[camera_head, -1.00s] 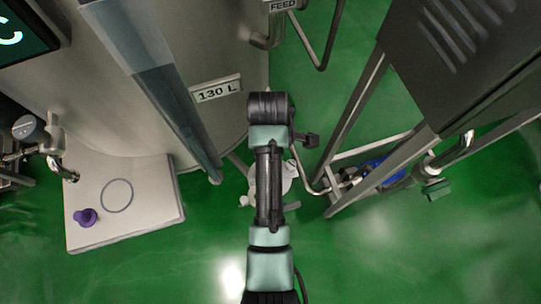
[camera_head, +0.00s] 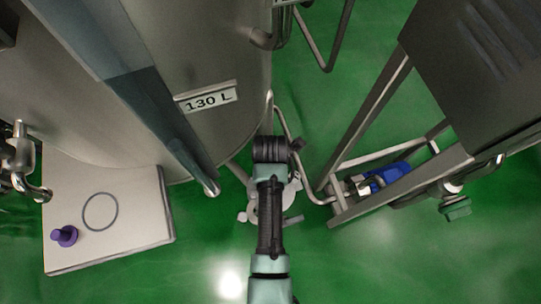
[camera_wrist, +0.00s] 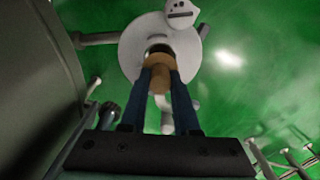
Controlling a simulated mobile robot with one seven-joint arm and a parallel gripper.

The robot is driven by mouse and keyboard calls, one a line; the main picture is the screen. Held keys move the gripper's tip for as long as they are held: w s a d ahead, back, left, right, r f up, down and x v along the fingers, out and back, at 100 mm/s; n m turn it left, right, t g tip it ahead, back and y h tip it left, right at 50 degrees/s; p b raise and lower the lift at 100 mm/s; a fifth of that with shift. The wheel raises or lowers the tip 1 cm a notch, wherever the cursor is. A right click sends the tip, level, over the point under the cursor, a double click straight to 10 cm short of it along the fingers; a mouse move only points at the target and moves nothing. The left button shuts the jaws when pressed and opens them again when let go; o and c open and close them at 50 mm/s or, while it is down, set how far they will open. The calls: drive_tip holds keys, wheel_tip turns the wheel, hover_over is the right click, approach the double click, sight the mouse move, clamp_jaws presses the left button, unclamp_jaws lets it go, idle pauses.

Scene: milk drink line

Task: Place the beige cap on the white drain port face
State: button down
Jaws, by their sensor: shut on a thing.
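In the wrist view my gripper (camera_wrist: 160,77) is shut on the beige cap (camera_wrist: 159,60), whose round end shows between the dark fingertips. The white drain port face (camera_wrist: 130,50) is a pale disc behind the cap, with a dark opening partly covered by the cap. I cannot tell whether the cap touches the face. In the head view my arm hides the gripper and cap, and only parts of the white port face (camera_head: 291,190) show beside the arm.
A tank with a "130 L" label (camera_head: 209,98) stands at the left. A pale platform (camera_head: 130,224) with a ring mark carries a purple object (camera_head: 64,236). A metal frame with a blue part (camera_head: 388,177) stands at the right. Green floor (camera_head: 380,265) is open below.

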drive_tip(key=shift+f+b, duration=0.35)
drive_tip(key=shift+f, duration=1.5)
drive_tip(key=shift+f, duration=0.2)
drive_tip(key=c, duration=0.7)
unclamp_jaws()
drive_tip(key=shift+o, duration=0.2)
drive_tip(key=shift+r, duration=0.1)
wheel_tip(320, 180, up, 12)
drive_tip(key=shift+r+p, duration=0.15)
drive_tip(key=shift+p, duration=1.1)
